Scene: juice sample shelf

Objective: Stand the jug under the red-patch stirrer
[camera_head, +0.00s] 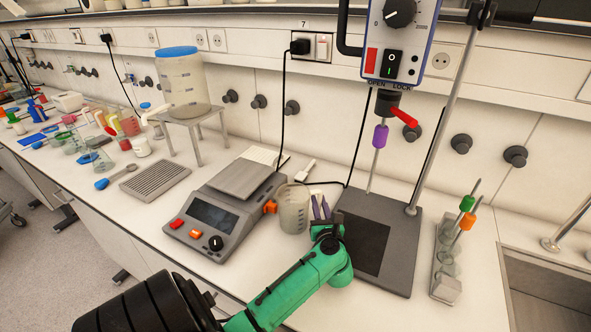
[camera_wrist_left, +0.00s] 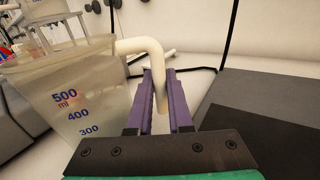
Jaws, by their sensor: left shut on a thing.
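The jug (camera_head: 292,209) is translucent and stands upright between the balance and the stirrer's dark base plate (camera_head: 400,275). I cannot tell whether its bottom touches the bench. In the left wrist view the jug (camera_wrist_left: 75,95) fills the left side, with blue and red volume marks. My left gripper (camera_head: 320,205), with purple fingers, is shut on the jug's pale handle (camera_wrist_left: 150,48). The red-patch stirrer (camera_head: 400,45) hangs above the base plate on a rod, with a red lever and a purple-sleeved shaft reaching down. My right gripper is not in view.
A balance (camera_head: 228,212) stands close left of the jug. A rack (camera_head: 446,262) with orange and green stirring shafts stands right of the base plate, near a sink (camera_head: 550,262). A black cable hangs behind the jug. The dark plate's top is clear apart from the rod.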

